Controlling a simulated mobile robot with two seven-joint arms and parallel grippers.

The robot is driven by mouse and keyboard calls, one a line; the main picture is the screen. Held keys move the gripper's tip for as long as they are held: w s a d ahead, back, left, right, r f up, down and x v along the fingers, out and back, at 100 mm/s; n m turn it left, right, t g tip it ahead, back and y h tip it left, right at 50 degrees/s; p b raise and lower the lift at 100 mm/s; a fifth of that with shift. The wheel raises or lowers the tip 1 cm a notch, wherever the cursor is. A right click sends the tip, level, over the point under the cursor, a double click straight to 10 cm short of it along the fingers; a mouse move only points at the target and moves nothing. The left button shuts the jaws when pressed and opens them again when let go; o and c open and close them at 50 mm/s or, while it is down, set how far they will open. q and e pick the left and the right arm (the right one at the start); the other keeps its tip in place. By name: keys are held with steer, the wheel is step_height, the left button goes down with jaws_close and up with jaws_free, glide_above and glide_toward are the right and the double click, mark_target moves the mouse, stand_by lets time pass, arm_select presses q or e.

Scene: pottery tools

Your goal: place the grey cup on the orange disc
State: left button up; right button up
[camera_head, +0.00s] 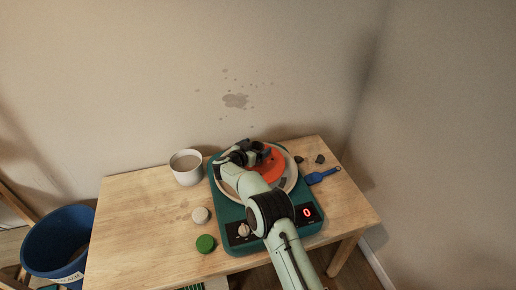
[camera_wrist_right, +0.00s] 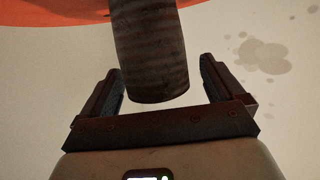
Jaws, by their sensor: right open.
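The orange disc (camera_head: 275,160) lies in the pale round pan of the teal pottery wheel (camera_head: 230,215), partly hidden by my right arm. It also shows along the top edge of the right wrist view (camera_wrist_right: 50,10). A dark, ridged cylinder, apparently the grey cup (camera_wrist_right: 150,55), is between the fingers of my right gripper (camera_wrist_right: 160,90) in that view. The fingers are open, with a gap on both sides of it. Its far end overlaps the orange; contact is not clear. In the head view my right gripper (camera_head: 245,155) is over the pan and hides much there. My left gripper is not in view.
A white mug (camera_head: 186,168) stands left of the wheel. A blue tool (camera_head: 322,176) and dark pebbles (camera_head: 320,158) lie right. A blue bucket (camera_head: 55,245) stands left of the table (camera_head: 130,225).

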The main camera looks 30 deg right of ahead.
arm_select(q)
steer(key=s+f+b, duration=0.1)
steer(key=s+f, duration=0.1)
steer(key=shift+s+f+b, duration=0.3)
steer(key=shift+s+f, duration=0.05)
arm_select(e)
steer(key=v, duration=1)
steer(key=shift+s, duration=0.2)
steer(key=shift+a, duration=0.1)
